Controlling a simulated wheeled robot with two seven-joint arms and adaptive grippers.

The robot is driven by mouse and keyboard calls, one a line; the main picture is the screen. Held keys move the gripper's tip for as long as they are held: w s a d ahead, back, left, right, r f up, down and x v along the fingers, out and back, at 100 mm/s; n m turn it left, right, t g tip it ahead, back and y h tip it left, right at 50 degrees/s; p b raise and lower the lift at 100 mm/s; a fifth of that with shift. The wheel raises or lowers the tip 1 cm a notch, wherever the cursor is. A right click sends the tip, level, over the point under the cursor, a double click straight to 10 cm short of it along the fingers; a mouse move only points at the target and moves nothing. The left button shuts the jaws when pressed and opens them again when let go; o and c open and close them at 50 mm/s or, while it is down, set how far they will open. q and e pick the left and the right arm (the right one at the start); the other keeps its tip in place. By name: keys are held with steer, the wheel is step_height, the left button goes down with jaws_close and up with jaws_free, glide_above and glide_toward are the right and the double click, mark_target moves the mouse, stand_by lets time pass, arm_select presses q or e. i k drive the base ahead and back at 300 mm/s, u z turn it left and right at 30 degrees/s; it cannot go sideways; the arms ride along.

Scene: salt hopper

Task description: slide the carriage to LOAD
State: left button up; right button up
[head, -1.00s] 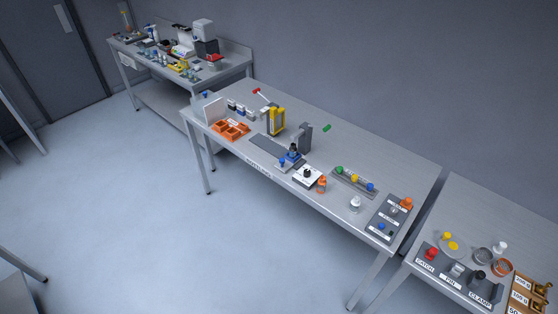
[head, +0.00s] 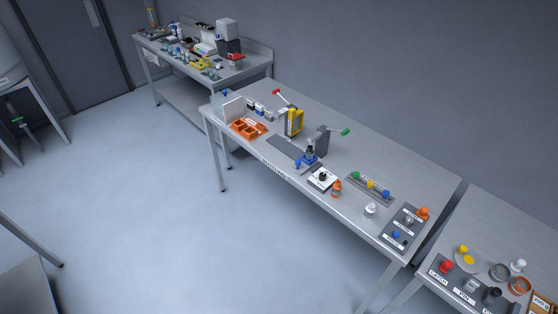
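A dark flat track or plate (head: 287,148) lies along the front of the middle table. A small blue block (head: 309,160) with a dark upright part on it sits at its right end and may be the carriage. A dark grey post (head: 323,139) with a green-tipped lever (head: 345,132) stands right behind the block. The label on the table's front edge is too small to read, and I cannot make out a LOAD mark. Neither of my grippers shows in the head view.
The middle table (head: 400,172) also bears orange bins (head: 247,129), a yellow frame (head: 294,122) and a grey button panel (head: 405,228). A grey vessel on legs (head: 12,70) stands at the left edge. The floor (head: 150,210) before the tables is clear.

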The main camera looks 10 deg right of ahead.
mark_target(305, 161)
steer(key=u, duration=0.05)
steer(key=i, duration=0.8)
steer(key=z, duration=1.7)
